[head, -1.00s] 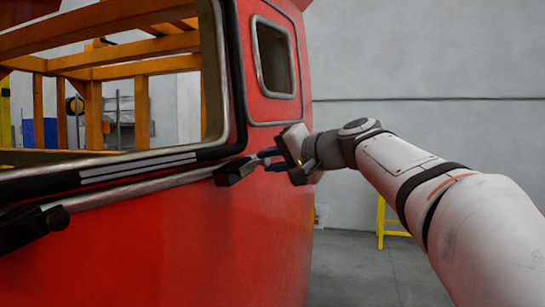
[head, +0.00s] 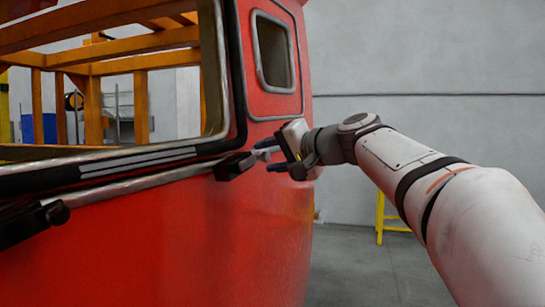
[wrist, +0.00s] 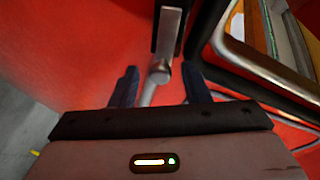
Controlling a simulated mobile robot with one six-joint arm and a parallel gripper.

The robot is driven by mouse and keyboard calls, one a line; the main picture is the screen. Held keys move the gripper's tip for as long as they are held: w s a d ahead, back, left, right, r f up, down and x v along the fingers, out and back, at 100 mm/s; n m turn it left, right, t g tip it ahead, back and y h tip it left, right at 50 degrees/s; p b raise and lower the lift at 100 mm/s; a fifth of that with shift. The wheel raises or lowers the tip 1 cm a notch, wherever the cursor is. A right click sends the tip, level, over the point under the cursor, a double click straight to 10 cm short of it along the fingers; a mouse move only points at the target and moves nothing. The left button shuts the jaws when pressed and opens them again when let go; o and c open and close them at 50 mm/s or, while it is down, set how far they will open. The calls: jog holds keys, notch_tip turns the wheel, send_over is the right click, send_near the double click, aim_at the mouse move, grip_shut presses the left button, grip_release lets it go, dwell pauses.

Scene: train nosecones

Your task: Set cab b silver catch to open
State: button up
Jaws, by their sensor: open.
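The silver catch (wrist: 160,74) is a rounded silver lever on a black mount (wrist: 156,28) against the red cab side. In the wrist view its knobbed part lies between my two dark blue fingers, with room on both sides. In the head view the black mount (head: 234,166) is below the window's lower corner, and a short silver part (head: 267,143) shows beside my fingers. My gripper (head: 269,161) is open around the catch; it also shows in the wrist view (wrist: 159,82). Its body partly hides the catch in the head view.
The red cab (head: 160,250) fills the left, with a dark-trimmed window opening (head: 110,162) and a small side window (head: 273,52). A second black fitting (head: 30,222) is at the lower left. Clear floor (head: 355,275) and a yellow stand (head: 381,215) are at right.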

jog(key=b+v, duration=0.1)
jog(key=v, duration=0.6)
jog(key=shift+s+d+b, duration=0.25)
jog(key=shift+s+b, duration=0.05)
jog(key=shift+b, duration=0.05)
jog(key=shift+r, duration=0.1)
notch_tip(320, 180, down, 14)
jog(key=s+g+h, duration=0.2)
jog(key=h, duration=0.1)
jog(key=s+d+f+n+g+h, duration=0.1)
jog(key=s+d+f+g+h, duration=0.1)
jog(key=s+f, duration=0.4)
jog(key=s+d+f+n+g+h, duration=0.1)
jog(key=s+f, duration=0.6)
jog(key=f, duration=0.7)
jog(key=s+d+f+n+g+h, duration=0.1)
jog(key=s+d+f+g+h, duration=0.2)
jog(key=s+f, duration=0.4)
notch_tip(320, 180, down, 4)
jog(key=shift+d+g+h, duration=0.3)
jog(key=shift+d+h, duration=0.35)
jog(key=shift+h, duration=0.35)
jog(key=shift+c, duration=0.7)
